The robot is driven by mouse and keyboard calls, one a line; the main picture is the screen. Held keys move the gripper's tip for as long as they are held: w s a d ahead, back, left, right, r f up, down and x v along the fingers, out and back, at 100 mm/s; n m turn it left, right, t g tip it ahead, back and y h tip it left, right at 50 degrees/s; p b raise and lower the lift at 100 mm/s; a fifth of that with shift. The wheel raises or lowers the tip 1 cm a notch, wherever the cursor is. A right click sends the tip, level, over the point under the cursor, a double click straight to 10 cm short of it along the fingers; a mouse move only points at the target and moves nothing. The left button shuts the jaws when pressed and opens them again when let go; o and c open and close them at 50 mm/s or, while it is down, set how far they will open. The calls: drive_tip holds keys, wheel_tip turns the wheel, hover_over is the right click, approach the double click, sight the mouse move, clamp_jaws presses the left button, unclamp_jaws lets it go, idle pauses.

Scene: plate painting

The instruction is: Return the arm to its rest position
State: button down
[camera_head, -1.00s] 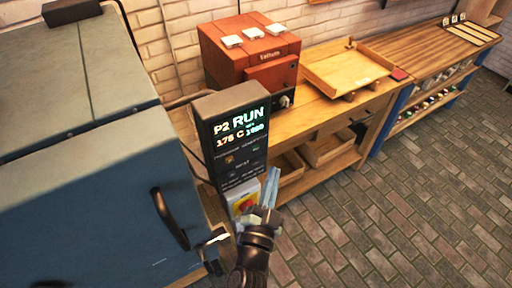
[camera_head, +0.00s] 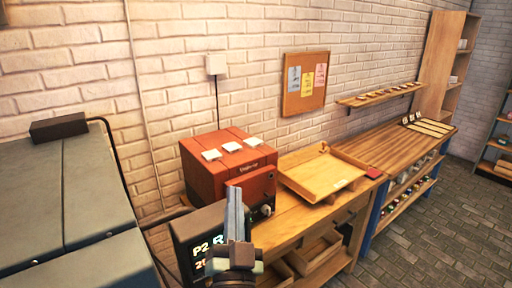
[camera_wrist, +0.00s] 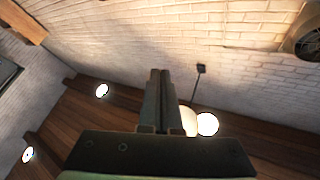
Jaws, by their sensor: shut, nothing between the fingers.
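My gripper (camera_head: 235,190) points upward at the lower middle of the head view, with its fingers together and nothing between them. In that view it overlaps the front of the red box (camera_head: 228,165) and part of the control panel (camera_head: 192,250). In the wrist view the gripper (camera_wrist: 160,75) is also shut and points up toward the brick wall and ceiling. My arm below the wrist is mostly out of the head view.
A wooden bench (camera_head: 285,225) carries the red box and a wooden tray (camera_head: 322,175). A cork board (camera_head: 305,84) and a shelf (camera_head: 380,96) hang on the wall. Free brick floor (camera_head: 425,225) lies at right.

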drive_tip(key=s+r+n+t+y, duration=0.1)
drive_tip(key=s+r+n, duration=0.15)
drive_tip(key=r, duration=0.75)
drive_tip(key=s+r+n+t+y, duration=0.15)
drive_tip(key=s+r, duration=0.25)
drive_tip(key=r, duration=0.6)
drive_tip(key=s+d+r+t+h+b, duration=0.1)
drive_tip(key=s+d+r+t+h, duration=0.1)
drive_tip(key=s+r, duration=0.8)
drive_tip(key=shift+s+d+r+h, duration=0.25)
drive_tip(key=shift+d+r+h, duration=0.05)
drive_tip(key=shift+d+h, duration=0.65)
